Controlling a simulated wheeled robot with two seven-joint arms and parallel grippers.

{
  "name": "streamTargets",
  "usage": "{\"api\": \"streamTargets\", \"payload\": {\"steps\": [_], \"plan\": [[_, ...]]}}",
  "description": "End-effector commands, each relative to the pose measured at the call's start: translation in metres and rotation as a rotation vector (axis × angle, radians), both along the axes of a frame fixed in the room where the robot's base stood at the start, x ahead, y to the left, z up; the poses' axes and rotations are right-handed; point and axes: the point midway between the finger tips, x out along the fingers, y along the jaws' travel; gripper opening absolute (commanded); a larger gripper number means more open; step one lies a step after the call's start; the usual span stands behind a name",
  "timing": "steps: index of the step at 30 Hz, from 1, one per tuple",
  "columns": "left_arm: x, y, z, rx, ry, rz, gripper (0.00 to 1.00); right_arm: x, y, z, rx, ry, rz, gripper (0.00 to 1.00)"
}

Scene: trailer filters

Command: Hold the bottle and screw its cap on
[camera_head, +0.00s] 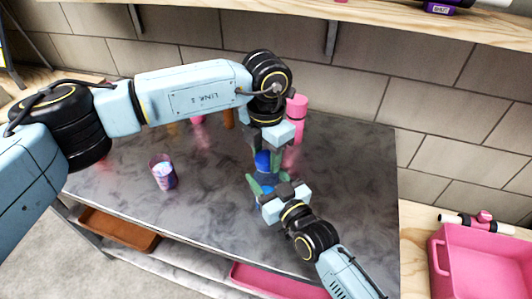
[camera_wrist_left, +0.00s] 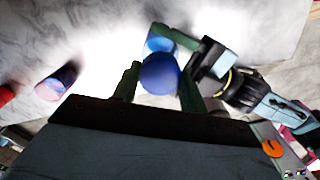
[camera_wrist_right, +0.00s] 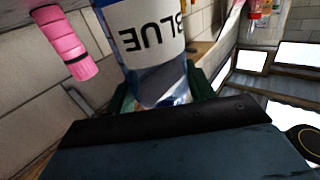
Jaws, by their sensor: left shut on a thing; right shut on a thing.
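The blue cap (camera_head: 263,159) is between the fingers of my left gripper (camera_head: 267,156), which reaches down from above. In the left wrist view the round cap (camera_wrist_left: 160,73) is gripped between both fingers. The bottle (camera_head: 265,181) is below the cap, mostly hidden by my right gripper (camera_head: 267,187), which is shut on it from the front. In the right wrist view the bottle (camera_wrist_right: 150,45) is clear blue with a white label reading "BLUE", upside down in the picture. The cap is over the bottle's top; I cannot tell whether they touch.
A pink bin (camera_head: 480,262) is at right. A shelf (camera_head: 390,22) hangs above.

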Motion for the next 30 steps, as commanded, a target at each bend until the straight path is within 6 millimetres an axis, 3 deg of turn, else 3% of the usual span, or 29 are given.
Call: {"api": "streamTargets", "payload": {"steps": [3,8,9,14,23,30], "plan": [[0.000,0.000,0.000,0.000,-0.001,-0.178,0.15,0.000,0.000,0.000,-0.001,0.001,0.000,0.00],[0.000,0.000,0.000,-0.001,-0.001,-0.188,0.15,0.000,0.000,0.000,-0.001,0.001,0.001,0.00],[0.000,0.000,0.000,-0.001,-0.001,-0.188,0.46,0.000,0.000,0.000,-0.001,0.001,0.001,0.00],[0.000,0.000,0.000,-0.001,-0.001,-0.186,0.67,0.000,0.000,0.000,-0.001,0.001,0.001,0.00],[0.000,0.000,0.001,-0.001,-0.001,-0.185,0.68,0.000,0.000,0.000,-0.001,0.001,0.001,0.00],[0.001,0.000,0.034,-0.001,-0.005,-0.186,0.68,0.000,0.000,0.000,-0.001,0.001,0.001,0.00]]}}
